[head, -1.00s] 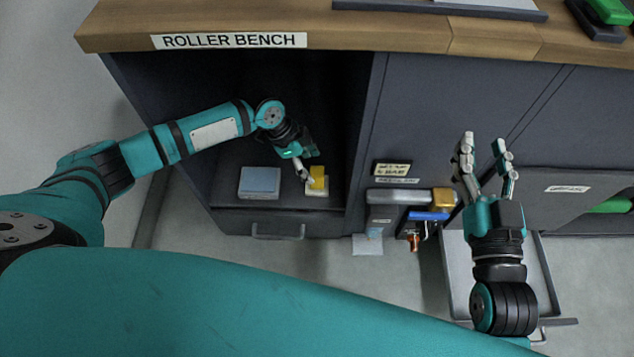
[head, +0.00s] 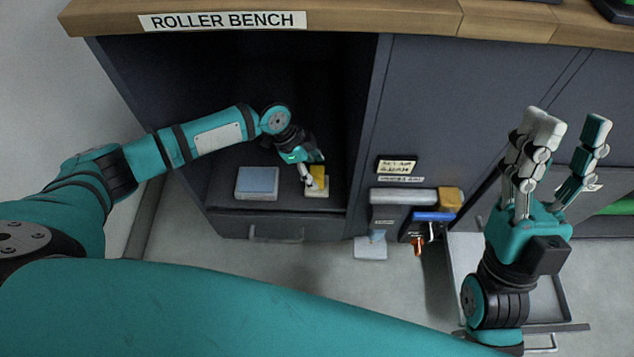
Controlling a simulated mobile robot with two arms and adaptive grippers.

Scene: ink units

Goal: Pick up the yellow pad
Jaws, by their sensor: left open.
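The yellow pad (head: 319,174) sits on a pale block or stack (head: 317,193) on the floor of the open cubby under the bench, at its right side. My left gripper (head: 314,183) is open, with its fingers right at the yellow pad and partly covering it. I cannot tell whether they touch it. A blue-grey pad (head: 258,182) lies to the left on the same surface. My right gripper (head: 558,135) is raised at the right of the view, open and empty, apart from any pad.
The wooden top of the roller bench (head: 380,18) overhangs the cubby. To the right, a grey bar (head: 402,196) with a tan end and a blue-handled tool hang on the front. A grey open drawer or tray (head: 545,300) is below my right arm.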

